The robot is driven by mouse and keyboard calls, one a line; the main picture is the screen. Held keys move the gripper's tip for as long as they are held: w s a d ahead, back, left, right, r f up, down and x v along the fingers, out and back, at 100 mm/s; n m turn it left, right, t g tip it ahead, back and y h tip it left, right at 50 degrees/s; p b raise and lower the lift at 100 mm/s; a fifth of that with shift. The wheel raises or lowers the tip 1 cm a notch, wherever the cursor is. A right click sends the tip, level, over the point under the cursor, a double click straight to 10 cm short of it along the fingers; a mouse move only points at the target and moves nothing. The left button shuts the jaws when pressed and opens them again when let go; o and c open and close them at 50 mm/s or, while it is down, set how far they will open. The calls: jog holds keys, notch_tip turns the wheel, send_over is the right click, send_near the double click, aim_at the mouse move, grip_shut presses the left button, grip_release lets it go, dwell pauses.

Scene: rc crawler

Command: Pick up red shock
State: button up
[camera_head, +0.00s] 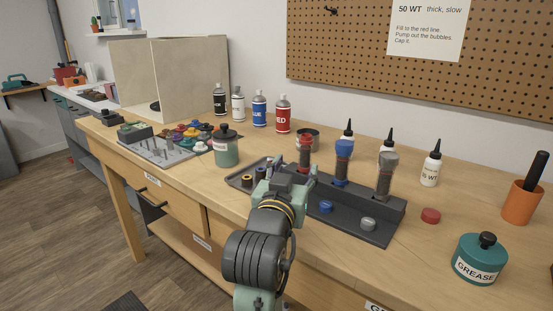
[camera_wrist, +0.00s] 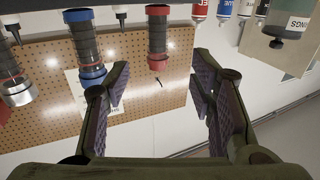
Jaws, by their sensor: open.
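The red shock (camera_head: 305,152) stands upright in the dark stand (camera_head: 385,206), at the left of a row with the blue shock (camera_head: 342,163) and the grey shock (camera_head: 385,177). It has a dark body with red parts. My gripper (camera_head: 291,170) is just in front of it, and its lower part is hidden behind the gripper. In the wrist view, the picture is upside down and the red shock (camera_wrist: 157,42) appears between the open fingers (camera_wrist: 157,78), beyond their tips. Nothing is held.
Red, blue, white and black bottles (camera_head: 283,115) stand behind, with small dropper bottles (camera_head: 431,165) behind the stand. A loose red cap (camera_head: 431,216), a grease jar (camera_head: 480,260) and an orange cup (camera_head: 522,203) are to the right. A green-grey jar (camera_head: 227,149) is left.

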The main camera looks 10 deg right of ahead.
aim_at(304, 155)
jog(key=x, duration=0.4)
jog(key=shift+d+f+p, duration=0.1)
jog(key=shift+d+p, duration=0.3)
jog(key=x, duration=0.2)
jog(key=p+x, duration=0.1)
jog(key=x, duration=0.3)
jog(key=shift+w+f+p, duration=0.25)
jog(key=shift+f+p, duration=0.05)
jog(key=shift+p, duration=0.1)
grip_shut()
